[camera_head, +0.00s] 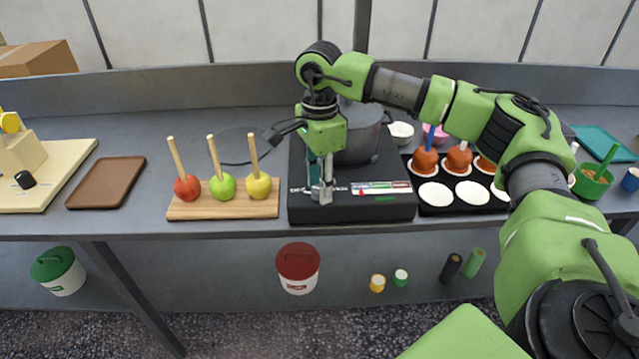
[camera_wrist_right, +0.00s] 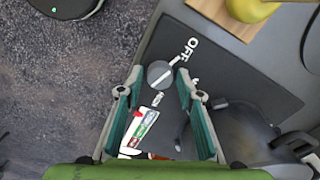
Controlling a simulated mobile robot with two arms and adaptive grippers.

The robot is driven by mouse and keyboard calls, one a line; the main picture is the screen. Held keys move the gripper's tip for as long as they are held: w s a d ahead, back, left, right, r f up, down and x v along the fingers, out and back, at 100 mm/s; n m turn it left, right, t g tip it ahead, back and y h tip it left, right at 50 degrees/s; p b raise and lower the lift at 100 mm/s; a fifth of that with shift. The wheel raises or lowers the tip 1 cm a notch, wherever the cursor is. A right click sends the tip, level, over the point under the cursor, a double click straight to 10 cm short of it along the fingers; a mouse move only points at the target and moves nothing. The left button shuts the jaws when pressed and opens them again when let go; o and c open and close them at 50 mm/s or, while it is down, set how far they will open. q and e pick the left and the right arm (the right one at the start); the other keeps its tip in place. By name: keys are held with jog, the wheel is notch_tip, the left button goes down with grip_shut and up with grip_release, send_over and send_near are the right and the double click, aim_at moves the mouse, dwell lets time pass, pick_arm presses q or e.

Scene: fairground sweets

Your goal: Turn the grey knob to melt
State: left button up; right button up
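The grey knob (camera_wrist_right: 160,74) sits on the top of the black cooker (camera_wrist_right: 245,90), which also shows in the head view (camera_head: 300,209). In the wrist view a white mark lies between the knob and the "OFF" lettering. Other white lettering beside the knob is hard to read. My right gripper (camera_wrist_right: 159,78) points down with one finger on each side of the knob, and gaps show on both sides. In the head view my right gripper (camera_head: 321,190) hides most of the knob. My left gripper is not in view.
A dark pot (camera_head: 367,135) stands on the cooker behind my gripper. A coloured strip (camera_head: 382,187) with a red pointer is right of the knob. A board (camera_head: 222,209) with three apples on sticks is close on the left, and a black tray (camera_head: 452,207) on the right.

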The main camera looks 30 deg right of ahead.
jog(key=c, duration=0.6)
jog(key=shift+m, duration=0.3)
jog(key=m, duration=0.2)
jog(key=shift+m, duration=0.3)
jog(key=m, duration=0.3)
jog(key=shift+m, duration=0.3)
jog(key=m, duration=0.3)
jog(key=shift+m, duration=1.9)
